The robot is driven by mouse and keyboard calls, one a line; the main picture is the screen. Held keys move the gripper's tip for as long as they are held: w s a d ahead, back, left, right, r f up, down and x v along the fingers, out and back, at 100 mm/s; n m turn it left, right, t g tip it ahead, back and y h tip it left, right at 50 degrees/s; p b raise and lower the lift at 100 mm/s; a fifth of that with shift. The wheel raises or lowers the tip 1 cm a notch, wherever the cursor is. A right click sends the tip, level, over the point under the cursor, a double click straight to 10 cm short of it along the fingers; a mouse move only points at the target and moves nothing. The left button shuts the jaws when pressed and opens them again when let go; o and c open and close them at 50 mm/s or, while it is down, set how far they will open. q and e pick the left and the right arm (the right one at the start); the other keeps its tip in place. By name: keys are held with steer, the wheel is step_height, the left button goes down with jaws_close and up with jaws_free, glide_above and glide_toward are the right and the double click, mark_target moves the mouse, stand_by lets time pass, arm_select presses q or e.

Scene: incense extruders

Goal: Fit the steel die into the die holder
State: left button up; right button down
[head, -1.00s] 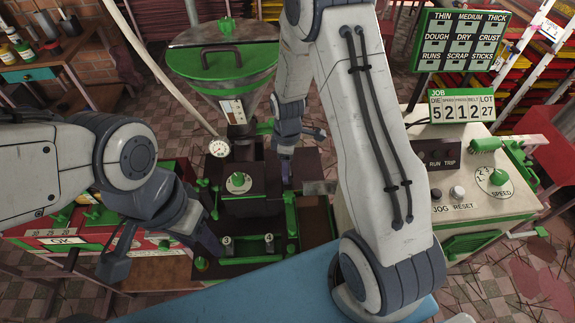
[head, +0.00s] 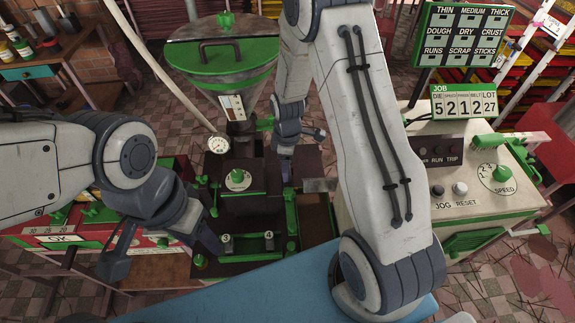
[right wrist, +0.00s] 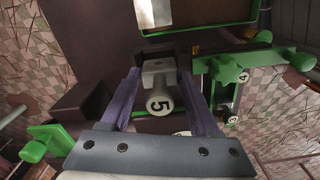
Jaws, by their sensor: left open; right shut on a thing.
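My right gripper (head: 286,172) is at the right of the machine's dark central block (head: 250,203). In the right wrist view its fingers (right wrist: 164,100) are shut on a steel die marked 5 (right wrist: 158,104), whose numbered round end faces the camera. The die's far end is close to a dark surface; I cannot tell whether it touches or is inside the die holder, which I cannot make out clearly. The die is hidden in the head view. My left gripper (head: 165,250) is open and empty, left of the rack.
A green rack (head: 245,258) at the machine's front holds pieces marked 3 (head: 226,241) and 4 (head: 268,240). The hopper (head: 222,65) stands behind. A control cabinet (head: 470,205) is at the right, and a blue surface (head: 270,293) lies in front.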

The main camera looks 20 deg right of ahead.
steer(key=shift+f+b, duration=0.65)
steer(key=shift+f, duration=0.35)
stand_by(0.9)
steer(key=shift+c, duration=0.3)
jaws_free()
steer(key=shift+s, duration=0.1)
